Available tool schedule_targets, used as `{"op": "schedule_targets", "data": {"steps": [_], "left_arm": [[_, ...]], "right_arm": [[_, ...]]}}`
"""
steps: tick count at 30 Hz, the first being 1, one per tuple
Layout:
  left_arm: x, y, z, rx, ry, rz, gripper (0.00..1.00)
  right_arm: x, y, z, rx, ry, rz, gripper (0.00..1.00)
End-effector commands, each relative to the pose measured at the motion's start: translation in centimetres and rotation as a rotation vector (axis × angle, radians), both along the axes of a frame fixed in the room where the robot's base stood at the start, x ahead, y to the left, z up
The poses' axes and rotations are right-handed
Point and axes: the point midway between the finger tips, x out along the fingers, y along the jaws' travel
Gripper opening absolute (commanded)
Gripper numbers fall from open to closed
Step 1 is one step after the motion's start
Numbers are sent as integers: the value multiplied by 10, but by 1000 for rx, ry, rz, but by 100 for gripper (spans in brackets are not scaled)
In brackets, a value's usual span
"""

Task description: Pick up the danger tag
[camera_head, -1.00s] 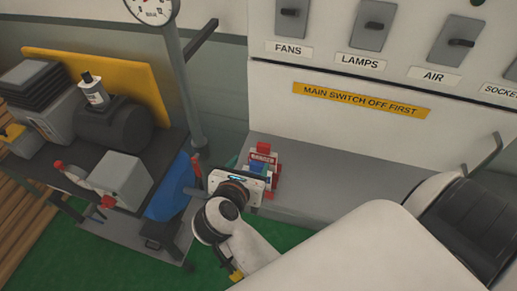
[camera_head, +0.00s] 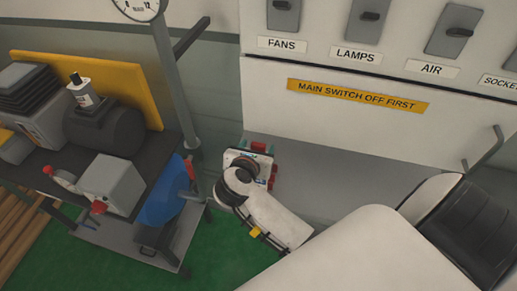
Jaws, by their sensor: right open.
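The danger tag is almost wholly hidden behind my right gripper (camera_head: 250,160). Red parts (camera_head: 258,147) show just past the gripper's far edge and at its right side, and I cannot tell which of them belong to the tag. The gripper reaches over the left end of the grey shelf (camera_head: 335,185), below the panel. Its wrist and white housing face the camera. Its jaws are open, but the fingertips are out of sight, so contact with the tag cannot be seen. My left gripper is not in view.
The white switch panel (camera_head: 300,125) with its yellow sign (camera_head: 357,96) rises behind the shelf. A grey gauge post (camera_head: 178,90) stands left of the gripper.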

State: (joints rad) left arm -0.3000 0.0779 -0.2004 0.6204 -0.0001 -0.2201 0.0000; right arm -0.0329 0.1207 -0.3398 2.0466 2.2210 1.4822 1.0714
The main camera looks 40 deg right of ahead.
Motion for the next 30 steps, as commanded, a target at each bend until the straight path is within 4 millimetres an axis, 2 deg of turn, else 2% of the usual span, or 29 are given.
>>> {"op": "schedule_targets", "data": {"steps": [2,13,20,23,30], "left_arm": [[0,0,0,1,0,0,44],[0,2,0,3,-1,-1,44],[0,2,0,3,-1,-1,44],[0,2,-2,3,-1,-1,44],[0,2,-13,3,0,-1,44]], "right_arm": [[0,0,0,0,0,0,62],[0,0,0,0,0,0,1],[0,1,1,0,0,1,0],[0,1,8,3,-4,0,0],[0,1,53,6,-8,-2,0]]}}
